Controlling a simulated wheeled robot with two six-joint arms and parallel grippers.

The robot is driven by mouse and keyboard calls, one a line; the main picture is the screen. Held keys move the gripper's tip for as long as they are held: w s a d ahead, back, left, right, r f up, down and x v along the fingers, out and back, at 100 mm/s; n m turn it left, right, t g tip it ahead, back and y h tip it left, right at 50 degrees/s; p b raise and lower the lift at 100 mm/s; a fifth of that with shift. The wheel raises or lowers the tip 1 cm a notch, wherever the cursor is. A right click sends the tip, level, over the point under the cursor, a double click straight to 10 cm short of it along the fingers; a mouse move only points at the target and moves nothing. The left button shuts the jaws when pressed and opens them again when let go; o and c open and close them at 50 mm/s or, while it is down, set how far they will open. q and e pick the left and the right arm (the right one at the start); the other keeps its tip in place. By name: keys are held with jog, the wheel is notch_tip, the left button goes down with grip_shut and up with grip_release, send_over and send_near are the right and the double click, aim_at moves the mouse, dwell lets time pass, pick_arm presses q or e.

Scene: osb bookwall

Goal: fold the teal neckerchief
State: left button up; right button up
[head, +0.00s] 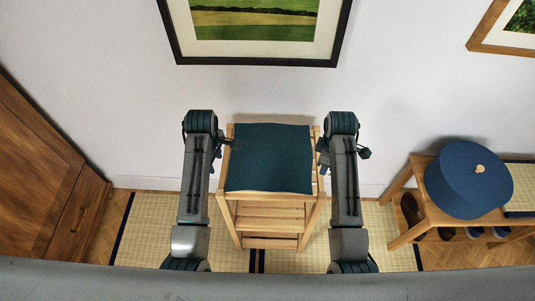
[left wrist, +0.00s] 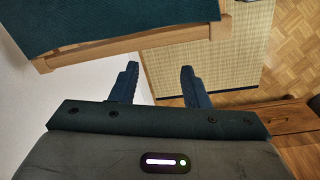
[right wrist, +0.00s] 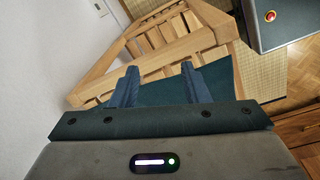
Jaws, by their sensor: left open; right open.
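The teal neckerchief (head: 270,158) lies spread out, nearly square and unfolded, over the top of a slatted wooden stand (head: 270,226). Its edges look slightly wavy. My left gripper (head: 227,142) is open and empty at the cloth's left edge. In the left wrist view the cloth (left wrist: 100,18) is at the upper left, apart from the open fingers (left wrist: 158,78). My right gripper (head: 322,155) is open beside the cloth's right edge. In the right wrist view the cloth (right wrist: 216,82) shows behind and beside the open fingers (right wrist: 158,76); I cannot tell whether they touch it.
A wooden bench (head: 398,182) at the right bears a round blue cushion-like thing (head: 465,180), with shoes (head: 412,215) below. A wooden cabinet (head: 45,165) stands at the left. The white wall with a framed picture (head: 255,62) is behind the stand.

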aim_at(235, 154)
pick_arm(q)
jog(key=w+d+r+n, duration=0.3)
jog(key=w+d+r, duration=0.1)
jog(key=w+d, duration=0.25)
pick_arm(e)
jog(key=w+a+r+n, duration=0.4)
jog(key=w+a+n, duration=0.1)
jog(key=w+a, duration=0.15)
pick_arm(q)
jog(key=shift+g, duration=0.4)
jog(key=f, duration=0.5)
jog(key=a+f, duration=0.1)
jog(key=f, duration=0.1)
jog(key=shift+w+f, duration=0.2)
jog(key=shift+f, duration=0.05)
pick_arm(e)
jog(key=shift+g, duration=0.4)
jog(key=f, duration=0.5)
jog(key=d+f, duration=0.1)
jog(key=f, duration=0.1)
jog(key=shift+w+f, duration=0.2)
jog(key=shift+f, duration=0.1)
pick_arm(q)
jog(key=shift+f, duration=0.15)
pick_arm(e)
jog(key=shift+f, duration=0.1)
pick_arm(q)
grip_shut()
pick_arm(e)
grip_shut()
